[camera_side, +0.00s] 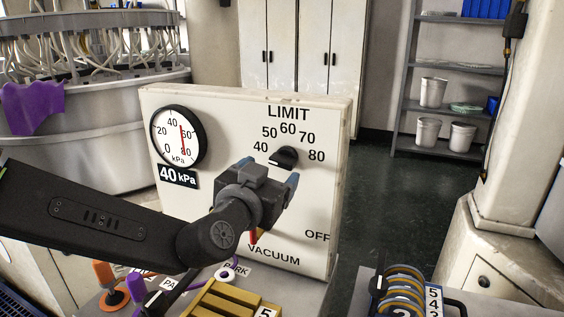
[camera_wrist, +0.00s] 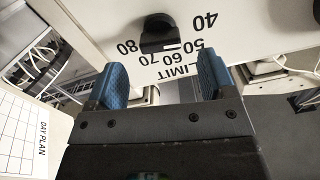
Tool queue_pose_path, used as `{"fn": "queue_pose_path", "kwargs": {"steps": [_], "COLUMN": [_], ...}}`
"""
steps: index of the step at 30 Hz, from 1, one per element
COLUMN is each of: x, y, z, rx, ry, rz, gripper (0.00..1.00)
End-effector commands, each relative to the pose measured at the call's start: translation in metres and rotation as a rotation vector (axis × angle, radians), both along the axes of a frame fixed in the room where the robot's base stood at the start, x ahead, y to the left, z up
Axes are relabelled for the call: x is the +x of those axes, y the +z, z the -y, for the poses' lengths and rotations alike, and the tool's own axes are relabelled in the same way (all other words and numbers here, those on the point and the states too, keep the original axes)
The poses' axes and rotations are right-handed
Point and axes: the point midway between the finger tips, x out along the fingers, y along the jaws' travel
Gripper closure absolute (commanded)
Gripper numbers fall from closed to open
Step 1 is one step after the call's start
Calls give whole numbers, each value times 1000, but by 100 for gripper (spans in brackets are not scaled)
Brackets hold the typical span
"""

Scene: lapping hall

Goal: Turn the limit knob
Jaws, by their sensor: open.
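The limit knob (camera_side: 285,158) is a black knob on the upright cream panel (camera_side: 225,108), under the word LIMIT, with marks from 40 to 80 around it. My gripper (camera_side: 270,172) is in front of the panel, just below and left of the knob in the side view. In the wrist view the knob (camera_wrist: 158,30) shows upside down beyond the open blue fingers (camera_wrist: 161,62), not between them. The fingers are empty, and I see no contact with the knob.
A round gauge (camera_side: 178,137) and a 40 kPa plate (camera_side: 178,175) are on the panel's left. A red part (camera_side: 254,237) shows below my gripper, by VACUUM and OFF, mostly hidden.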

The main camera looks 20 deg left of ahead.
Motion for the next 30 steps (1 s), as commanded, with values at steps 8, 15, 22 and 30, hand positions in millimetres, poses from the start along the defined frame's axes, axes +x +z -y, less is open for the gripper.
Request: {"fn": "queue_pose_path", "kwargs": {"steps": [8,15,22,30], "x": [47,60,60,60], "y": [-1,0,0,0], "z": [0,-1,0,0], "rx": [0,-1,0,0], "ry": [0,0,-1,-1], "rz": [-1,-1,-1,-1], "gripper": [23,23,23,48]}}
